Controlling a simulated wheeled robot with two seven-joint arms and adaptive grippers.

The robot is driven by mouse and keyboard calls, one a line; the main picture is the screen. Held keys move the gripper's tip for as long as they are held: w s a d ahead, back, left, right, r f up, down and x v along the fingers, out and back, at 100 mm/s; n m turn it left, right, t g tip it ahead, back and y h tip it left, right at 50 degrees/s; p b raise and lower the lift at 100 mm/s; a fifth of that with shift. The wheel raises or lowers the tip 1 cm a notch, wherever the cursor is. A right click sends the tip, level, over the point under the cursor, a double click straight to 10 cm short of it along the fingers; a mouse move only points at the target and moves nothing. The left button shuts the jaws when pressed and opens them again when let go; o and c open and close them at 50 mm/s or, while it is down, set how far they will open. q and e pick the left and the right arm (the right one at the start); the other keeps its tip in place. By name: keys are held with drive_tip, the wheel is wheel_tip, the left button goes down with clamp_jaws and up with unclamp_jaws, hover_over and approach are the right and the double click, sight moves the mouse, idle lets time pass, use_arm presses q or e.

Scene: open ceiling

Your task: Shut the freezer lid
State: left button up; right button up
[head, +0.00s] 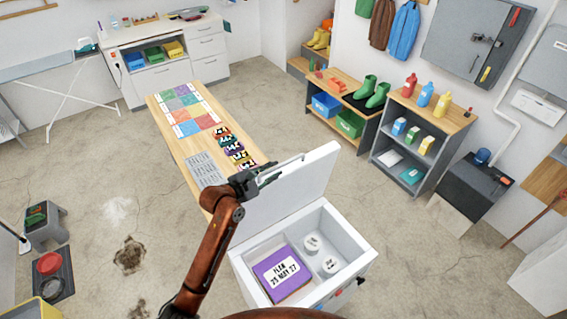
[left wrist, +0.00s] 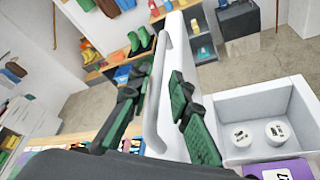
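The white freezer (head: 362,268) stands at the lower middle of the head view, with its lid (head: 290,190) raised steeply. Inside are a purple box (head: 281,275) with a dated label and two round white tubs (head: 321,254). My left gripper (head: 268,176) is at the lid's upper left edge. Whether either finger touches the lid cannot be told. My right gripper is in neither view.
A wooden table (head: 163,115) with coloured squares and cards stands just behind the freezer, left of the lid. A shelf unit (head: 433,117) with bottles and boxes stands at the right. Bare floor lies around the freezer's right side.

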sight(280, 167)
use_arm(q)
drive_tip(key=x, duration=0.5)
drive_tip(key=shift+d+r+p, duration=0.1)
drive_tip(key=shift+p, duration=0.25)
drive_tip(key=shift+w+d, duration=0.2)
drive_tip(key=shift+c, duration=0.3)
drive_tip(key=c, duration=0.3)
clamp_jaws()
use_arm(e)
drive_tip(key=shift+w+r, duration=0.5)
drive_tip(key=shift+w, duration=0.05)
use_arm(q)
drive_tip(key=shift+f, duration=0.2)
